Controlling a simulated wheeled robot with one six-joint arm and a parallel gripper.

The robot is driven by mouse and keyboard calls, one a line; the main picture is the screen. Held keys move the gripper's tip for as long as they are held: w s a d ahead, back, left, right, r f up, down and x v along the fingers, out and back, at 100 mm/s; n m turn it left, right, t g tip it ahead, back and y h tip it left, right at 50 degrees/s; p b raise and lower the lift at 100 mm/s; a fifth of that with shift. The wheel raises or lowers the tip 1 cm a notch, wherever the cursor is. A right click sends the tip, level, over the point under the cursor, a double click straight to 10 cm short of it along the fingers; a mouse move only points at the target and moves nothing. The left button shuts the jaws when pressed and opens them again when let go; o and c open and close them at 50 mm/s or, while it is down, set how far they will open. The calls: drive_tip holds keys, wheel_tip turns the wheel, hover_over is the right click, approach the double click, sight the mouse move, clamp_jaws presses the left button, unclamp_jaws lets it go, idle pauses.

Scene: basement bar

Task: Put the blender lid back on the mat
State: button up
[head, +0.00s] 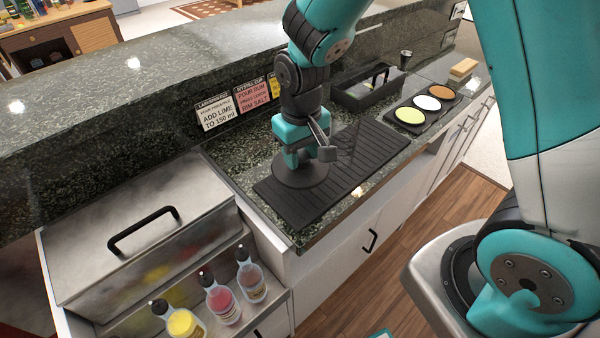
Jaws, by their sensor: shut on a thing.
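The blender lid (300,176) is a dark, round disc at the left part of the mat. The mat (352,160) is a black, ribbed rectangle on the dark stone counter. My gripper (304,158) points down and is shut on the top of the lid. The lid lies over the mat, roughly level; I cannot tell whether it touches the mat or hangs just above it. My gripper hides part of the lid and the mat behind it.
Recipe cards (216,112) lean at the back. A black caddy (368,92) and a tray of coloured rims (428,104) stand right of the mat. A steel bin (140,225) with a handle and several bottles (222,302) are at left front. The mat's right part is bare.

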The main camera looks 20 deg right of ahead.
sight(301, 151)
wheel_tip(301, 151, down, 6)
drive_tip(key=shift+f, duration=0.25)
drive_tip(key=shift+f, duration=0.1)
drive_tip(key=o, duration=1)
wheel_tip(301, 151, up, 12)
drive_tip(key=shift+f+b, duration=0.2)
drive_tip(key=shift+b, duration=0.25)
drive_tip(key=shift+s+a+r+n+y, duration=0.2)
drive_tip(key=shift+s+r, duration=0.15)
drive_tip(key=shift+r, duration=0.25)
drive_tip(key=shift+s+a+r+n+y, duration=0.15)
drive_tip(key=shift+s+r, duration=0.2)
drive_tip(key=shift+r, duration=0.2)
drive_tip(key=s+a+r+n+y, duration=0.1)
drive_tip(key=s+r, duration=0.2)
drive_tip(key=s, duration=0.2)
drive_tip(key=s+a+r+n+y, duration=0.1)
drive_tip(key=s+r+n, duration=0.1)
drive_tip(key=s, duration=0.4)
drive_tip(key=s+a+r+n+y, duration=0.1)
drive_tip(key=s+a+r, duration=0.1)
drive_tip(key=s, duration=0.4)
drive_tip(key=shift+s+r+y, duration=0.1)
drive_tip(key=shift+r+y, duration=0.15)
drive_tip(key=shift+r, duration=0.6)
